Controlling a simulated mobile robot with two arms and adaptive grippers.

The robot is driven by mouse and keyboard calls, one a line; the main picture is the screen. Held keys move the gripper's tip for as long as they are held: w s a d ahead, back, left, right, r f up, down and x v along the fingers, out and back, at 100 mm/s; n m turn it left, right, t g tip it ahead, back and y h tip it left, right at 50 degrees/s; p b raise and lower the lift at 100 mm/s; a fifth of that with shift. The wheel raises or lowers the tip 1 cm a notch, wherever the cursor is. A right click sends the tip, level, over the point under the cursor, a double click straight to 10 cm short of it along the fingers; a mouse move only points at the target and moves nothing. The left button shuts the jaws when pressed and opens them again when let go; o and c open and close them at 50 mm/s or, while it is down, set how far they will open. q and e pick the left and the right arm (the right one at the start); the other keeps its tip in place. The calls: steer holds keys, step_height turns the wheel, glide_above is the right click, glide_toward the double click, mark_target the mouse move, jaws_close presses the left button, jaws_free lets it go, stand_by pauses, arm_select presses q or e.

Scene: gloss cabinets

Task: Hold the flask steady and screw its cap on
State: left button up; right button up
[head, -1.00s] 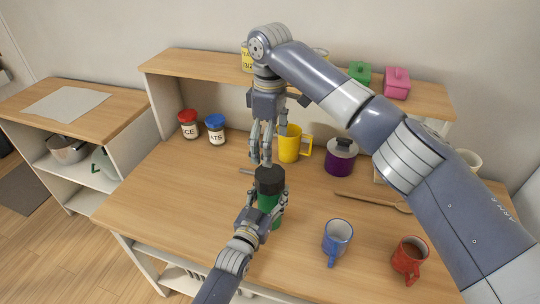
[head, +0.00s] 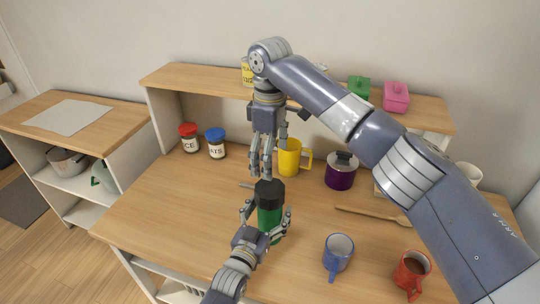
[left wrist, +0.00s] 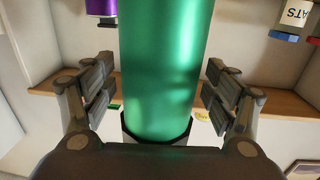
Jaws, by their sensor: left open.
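The green flask (head: 269,217) stands upright on the table in the head view, with its black cap (head: 269,193) on top; I cannot tell whether the cap is threaded. My left gripper (head: 265,218) is open, with its fingers on both sides of the flask. In the left wrist view, the green flask (left wrist: 165,65) fills the middle, with gaps between it and the fingers. My right gripper (head: 267,168) points down just above the cap, its fingers spread and nothing seen between them; I cannot tell whether it touches the cap.
A yellow mug (head: 288,158) and a purple pot (head: 340,176) stand behind the flask. A wooden spoon (head: 372,215), a blue mug (head: 335,260) and a red mug (head: 408,277) are to the right. Two jars stand at the back left. The table's left side is clear.

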arm_select(q)
steer(key=v, duration=1)
steer(key=shift+s+a, duration=0.15)
steer(key=shift+s, duration=0.2)
steer(key=shift+s+f, duration=0.1)
